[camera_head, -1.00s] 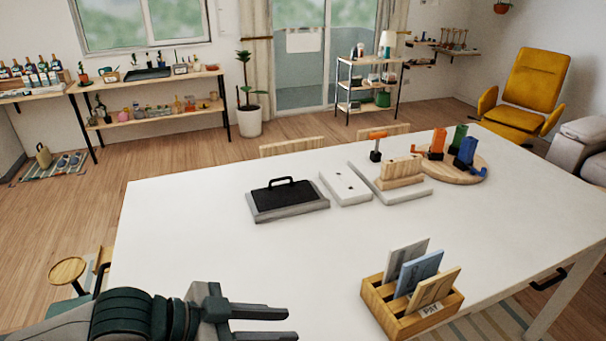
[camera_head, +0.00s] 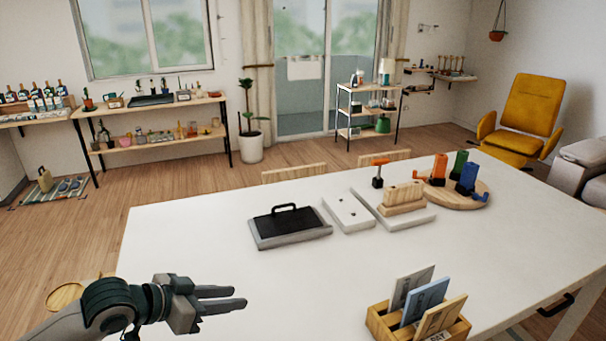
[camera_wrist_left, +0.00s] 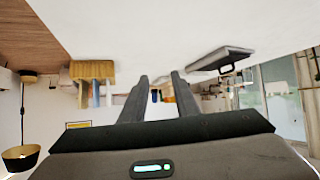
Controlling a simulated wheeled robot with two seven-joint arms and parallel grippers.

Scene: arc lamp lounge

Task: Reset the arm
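My left arm comes in from the lower left of the head view. Its gripper (camera_head: 235,297) is over the near left part of the white table (camera_head: 190,245), with nothing between the fingers. In the left wrist view, the two dark fingers (camera_wrist_left: 158,82) stand apart with a clear gap. That view is upside down, with the table at the top. My right arm and gripper do not show.
A wooden letter holder (camera_head: 395,329) with several cards stands at the near edge. A black handled board (camera_head: 290,225), a white block (camera_head: 348,213) and a round wooden board (camera_head: 458,197) with coloured pieces sit farther back. The table's middle is clear.

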